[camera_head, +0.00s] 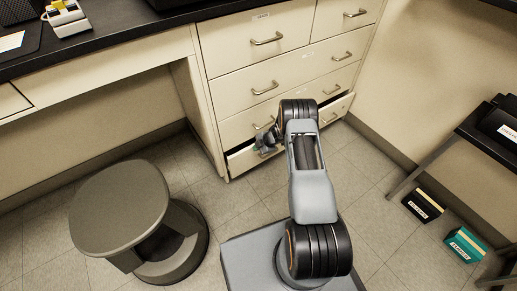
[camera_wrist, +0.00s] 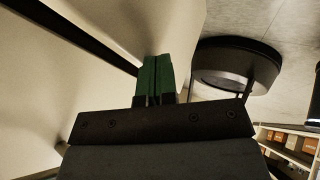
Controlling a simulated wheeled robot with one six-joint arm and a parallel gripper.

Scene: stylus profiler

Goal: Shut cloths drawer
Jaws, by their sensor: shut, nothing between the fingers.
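The cream cabinet (camera_head: 235,75) has several drawers with metal handles. Its bottom drawer (camera_head: 337,110) stands partly open, with a dark gap above its front at both ends. I cannot read a cloths label; my arm covers the middle of this drawer. My gripper (camera_head: 266,142) is low at the left part of the cabinet, by the bottom drawer's front. In the wrist view its green fingertips (camera_wrist: 154,76) are together and empty, near a cream surface. I cannot tell whether they touch it.
A round grey stool (camera_head: 120,205) stands left of my base; its dark base (camera_wrist: 235,65) also shows in the wrist view. A black box (camera_head: 423,204) and a teal box (camera_head: 466,244) sit on the floor at right. A dark table (camera_head: 490,130) stands there too.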

